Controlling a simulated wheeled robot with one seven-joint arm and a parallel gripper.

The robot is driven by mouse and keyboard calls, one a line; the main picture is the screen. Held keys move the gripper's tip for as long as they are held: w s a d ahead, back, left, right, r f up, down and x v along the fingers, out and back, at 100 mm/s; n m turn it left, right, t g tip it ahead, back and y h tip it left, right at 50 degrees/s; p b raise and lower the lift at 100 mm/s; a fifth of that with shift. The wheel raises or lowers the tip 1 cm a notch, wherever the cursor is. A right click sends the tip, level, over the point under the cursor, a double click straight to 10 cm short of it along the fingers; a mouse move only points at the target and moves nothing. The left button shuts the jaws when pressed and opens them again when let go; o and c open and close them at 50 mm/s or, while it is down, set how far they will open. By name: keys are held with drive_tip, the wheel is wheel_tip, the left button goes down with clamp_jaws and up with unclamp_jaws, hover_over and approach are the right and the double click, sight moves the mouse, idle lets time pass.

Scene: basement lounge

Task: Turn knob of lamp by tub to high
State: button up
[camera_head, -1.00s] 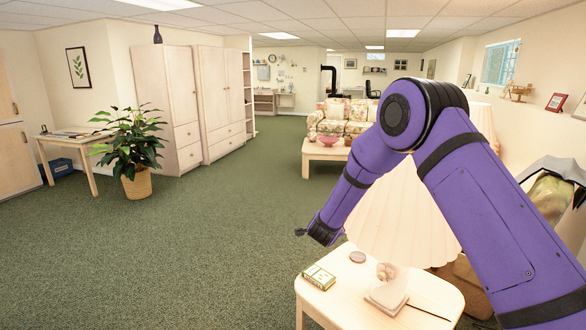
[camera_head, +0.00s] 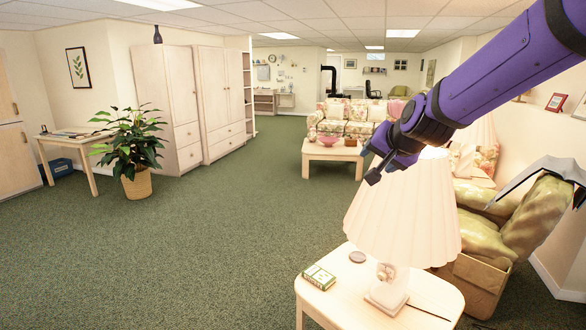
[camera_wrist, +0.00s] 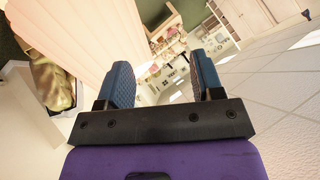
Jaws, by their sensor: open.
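A table lamp with a pleated cream shade (camera_head: 402,212) stands upright on a small light wood table (camera_head: 428,300) at the front right. Its pale base (camera_head: 388,292) shows below the shade. I cannot make out a knob on it, and no tub is clear.
A draped armchair (camera_head: 500,240) stands to the right. A coffee table (camera_head: 331,152) with a pink bowl is behind, before a floral sofa (camera_head: 345,118). The green carpet at left is open.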

drive_tip(key=s+d+n+g+h, duration=0.1)
drive_tip(key=s+d, duration=0.4)
drive_tip(key=s, duration=1.2)
drive_tip(key=s+d+r+n+g+h, duration=0.1)
drive_tip(key=s+d+n+g, duration=0.3)
drive_tip(key=s, duration=1.2)
drive_tip(key=shift+s+d, duration=0.35)
drive_tip(key=shift+d, duration=0.5)
drive_tip(key=shift+r, duration=0.1)
